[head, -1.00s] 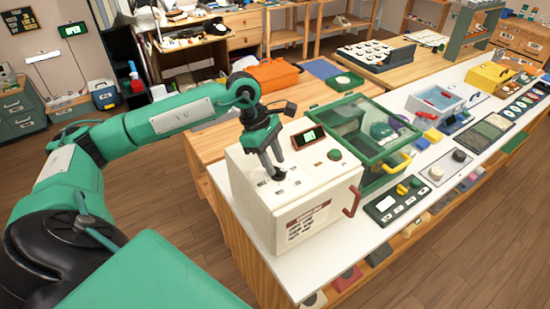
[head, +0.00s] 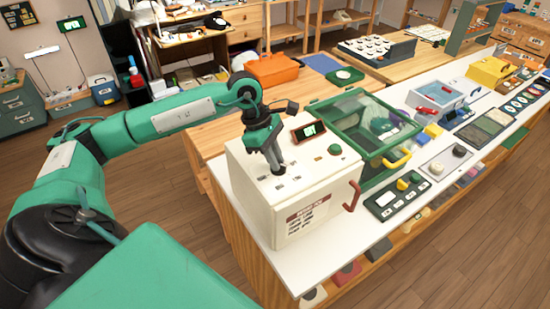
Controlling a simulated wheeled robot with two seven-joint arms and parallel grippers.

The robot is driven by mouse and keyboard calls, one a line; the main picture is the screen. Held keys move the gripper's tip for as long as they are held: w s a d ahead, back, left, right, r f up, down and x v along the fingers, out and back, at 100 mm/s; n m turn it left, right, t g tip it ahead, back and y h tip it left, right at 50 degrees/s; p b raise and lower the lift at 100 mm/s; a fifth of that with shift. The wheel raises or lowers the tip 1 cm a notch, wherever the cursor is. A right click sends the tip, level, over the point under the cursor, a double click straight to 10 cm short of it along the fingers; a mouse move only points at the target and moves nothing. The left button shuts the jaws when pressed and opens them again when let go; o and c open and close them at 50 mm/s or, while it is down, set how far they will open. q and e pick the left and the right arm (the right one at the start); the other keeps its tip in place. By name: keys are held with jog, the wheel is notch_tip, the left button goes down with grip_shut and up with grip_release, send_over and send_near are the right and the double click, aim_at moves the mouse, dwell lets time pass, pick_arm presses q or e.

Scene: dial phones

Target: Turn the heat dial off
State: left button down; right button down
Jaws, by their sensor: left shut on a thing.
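The heat dial (head: 281,170) is a small dark knob on the top of a cream box (head: 251,181), with small pale labels around it. My left gripper (head: 276,162) points down over the box top and is shut on the dial. The fingers hide most of the dial, so its pointer setting cannot be read. My right gripper is not in view.
The box top also bears a small green-lit display (head: 309,131) and a green button (head: 335,149). A red handle (head: 352,196) sticks out at the box's right side. A green-framed clear-lidded case (head: 366,122) stands right behind the box on the white counter (head: 405,207).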

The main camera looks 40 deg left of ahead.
pick_arm(q)
jog(key=n+t+b, duration=0.1)
jog(key=n+b, duration=0.2)
jog(key=b, duration=0.1)
jog(key=n+t+y+b, duration=0.1)
jog(key=n+b, duration=0.3)
jog(key=shift+s+d+f, duration=0.15)
jog(key=shift+s+f, duration=0.05)
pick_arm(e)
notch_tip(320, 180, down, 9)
pick_arm(q)
jog(key=shift+s+n+t+y+b, duration=0.1)
jog(key=shift+n+t+y+b, duration=0.3)
jog(key=shift+n+b, duration=0.4)
jog(key=shift+d+r+n+t+y+b, duration=0.2)
jog(key=shift+n+b, duration=0.25)
jog(key=shift+n, duration=0.35)
jog(key=shift+a+n+t+y+b, duration=0.1)
jog(key=shift+n+y+b, duration=0.3)
jog(key=shift+n, duration=0.4)
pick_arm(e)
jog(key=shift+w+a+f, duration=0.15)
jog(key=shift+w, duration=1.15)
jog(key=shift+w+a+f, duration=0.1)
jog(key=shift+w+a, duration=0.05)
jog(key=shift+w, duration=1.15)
pick_arm(q)
jog(key=c, duration=1.4)
grip_release()
jog(key=shift+c, duration=0.2)
